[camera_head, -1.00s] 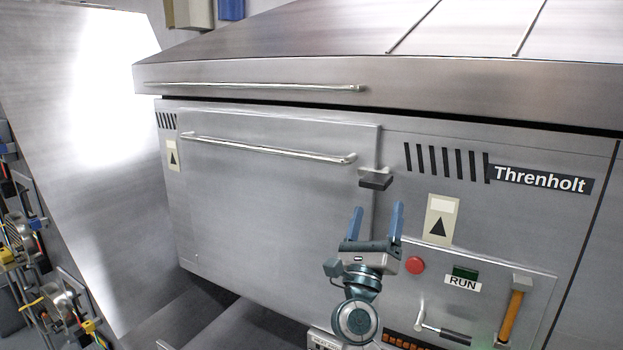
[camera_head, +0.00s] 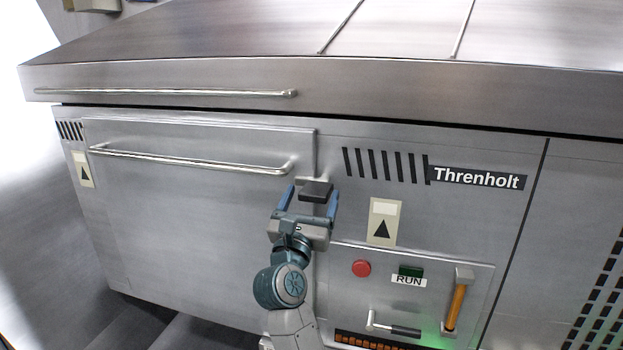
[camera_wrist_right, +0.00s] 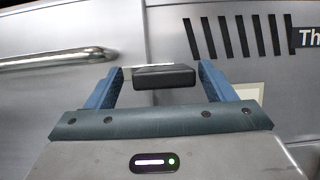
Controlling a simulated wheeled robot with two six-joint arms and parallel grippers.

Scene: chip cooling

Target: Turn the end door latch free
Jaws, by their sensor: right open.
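The end door (camera_head: 190,210) is a flat steel panel with a long bar handle, and it sits flush in the machine's front. The latch (camera_head: 316,191) is a small dark block on a pale plate at the door's upper right edge, lying horizontal. My right gripper (camera_head: 310,197) is open at the latch, with one blue finger on each side of it. In the right wrist view the latch (camera_wrist_right: 164,76) lies between the two open fingertips, with gaps visible on both sides. My left gripper is not in view.
The hood bar (camera_head: 165,93) runs above the door.

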